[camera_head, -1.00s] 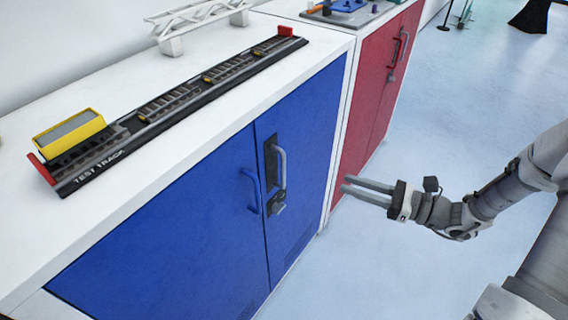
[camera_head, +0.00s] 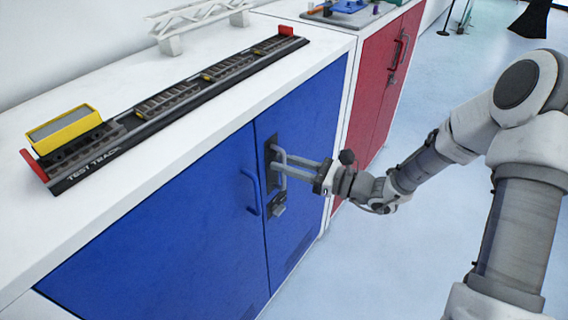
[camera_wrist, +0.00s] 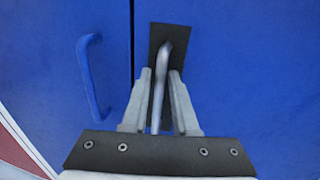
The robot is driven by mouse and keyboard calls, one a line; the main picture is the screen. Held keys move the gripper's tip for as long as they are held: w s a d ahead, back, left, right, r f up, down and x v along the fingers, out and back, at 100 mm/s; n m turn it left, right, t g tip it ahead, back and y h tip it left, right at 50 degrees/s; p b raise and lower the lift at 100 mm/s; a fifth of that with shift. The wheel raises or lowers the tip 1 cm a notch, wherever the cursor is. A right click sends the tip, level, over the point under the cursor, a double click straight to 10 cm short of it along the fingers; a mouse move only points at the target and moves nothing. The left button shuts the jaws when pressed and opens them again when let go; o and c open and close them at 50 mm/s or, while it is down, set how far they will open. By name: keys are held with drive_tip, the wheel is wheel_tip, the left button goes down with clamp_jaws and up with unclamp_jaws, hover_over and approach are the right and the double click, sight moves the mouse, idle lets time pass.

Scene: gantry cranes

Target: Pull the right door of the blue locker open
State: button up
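The blue locker's right door (camera_head: 306,122) is shut, flush with its left door (camera_head: 170,235). A grey bar handle (camera_head: 282,165) on a dark plate, with a latch (camera_head: 278,205) below, is on the right door near the seam. My gripper (camera_head: 297,166) is at this handle, coming from the right. In the wrist view, the grey handle (camera_wrist: 157,95) runs between the two fingers of my gripper (camera_wrist: 161,75), with narrow gaps beside it. The fingers look open around the handle, not closed on it. The dark plate (camera_wrist: 168,40) is ahead of the fingertips.
The left door has a blue handle (camera_head: 251,192), close left of my gripper. A white countertop (camera_head: 210,125) above carries a test track (camera_head: 150,115) with a yellow wagon (camera_head: 65,130). A red locker (camera_head: 372,90) stands beyond. Floor (camera_head: 400,255) before the locker is clear.

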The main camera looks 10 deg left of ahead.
drive_tip(key=shift+a, duration=0.25)
clamp_jaws()
idle(1.4)
